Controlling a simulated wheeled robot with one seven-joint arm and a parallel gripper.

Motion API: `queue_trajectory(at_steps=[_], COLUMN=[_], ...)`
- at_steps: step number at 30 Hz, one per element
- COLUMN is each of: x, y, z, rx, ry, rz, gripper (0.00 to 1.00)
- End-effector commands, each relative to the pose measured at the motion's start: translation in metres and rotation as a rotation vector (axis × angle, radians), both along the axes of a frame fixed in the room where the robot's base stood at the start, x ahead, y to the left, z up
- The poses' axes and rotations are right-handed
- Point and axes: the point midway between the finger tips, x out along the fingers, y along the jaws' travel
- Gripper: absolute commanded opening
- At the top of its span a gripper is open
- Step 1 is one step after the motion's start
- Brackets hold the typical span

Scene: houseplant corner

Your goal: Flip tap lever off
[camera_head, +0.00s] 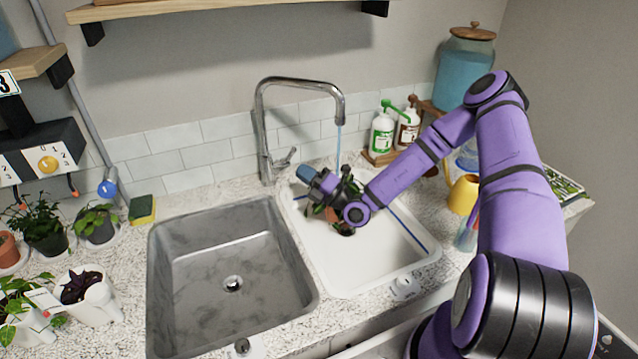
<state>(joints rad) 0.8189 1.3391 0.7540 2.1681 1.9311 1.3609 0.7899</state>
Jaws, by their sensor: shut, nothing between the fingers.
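The chrome tap (262,120) stands behind the sinks, its tall spout arching right over the white basin. A thin blue stream of water (338,145) falls from the spout and goes out of sight behind my wrist. The tap lever (287,157) sticks out to the right and slightly up from the tap's base. My gripper (305,174) is over the back left of the white basin, just right of and below the lever, seemingly apart from it. It is shut and empty. Its fingertips are small and hard to make out.
An empty steel sink (170,290) lies left of the white basin (360,280). Something orange and green, partly hidden, sits under my wrist. Soap bottles (382,135) and a yellow watering can (463,194) stand right. A sponge (142,209) and potted plants (45,230) stand left.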

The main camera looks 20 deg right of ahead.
Motion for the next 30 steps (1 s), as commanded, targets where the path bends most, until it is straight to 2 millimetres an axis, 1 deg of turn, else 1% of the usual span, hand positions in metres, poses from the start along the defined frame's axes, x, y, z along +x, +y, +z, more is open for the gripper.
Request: queue_trajectory(at_steps=[1, 3, 6, 10, 15, 24, 30], x=[0.006, 0.016, 0.026, 0.035, 0.038, 0.038, 0.041], y=[0.005, 0.000, -0.002, -0.004, -0.005, -0.005, -0.005], z=[0.004, 0.009, 0.014, 0.018, 0.020, 0.020, 0.025], rx=[-0.001, -0.004, -0.002, -0.001, -0.001, 0.000, 0.000], ry=[-0.001, -0.003, -0.002, 0.000, 0.001, 0.002, 0.037], rz=[0.002, -0.001, -0.001, -0.001, 0.001, 0.000, 0.000], gripper=[0.00, 0.00, 0.00, 0.00, 0.00, 0.00, 0.00])
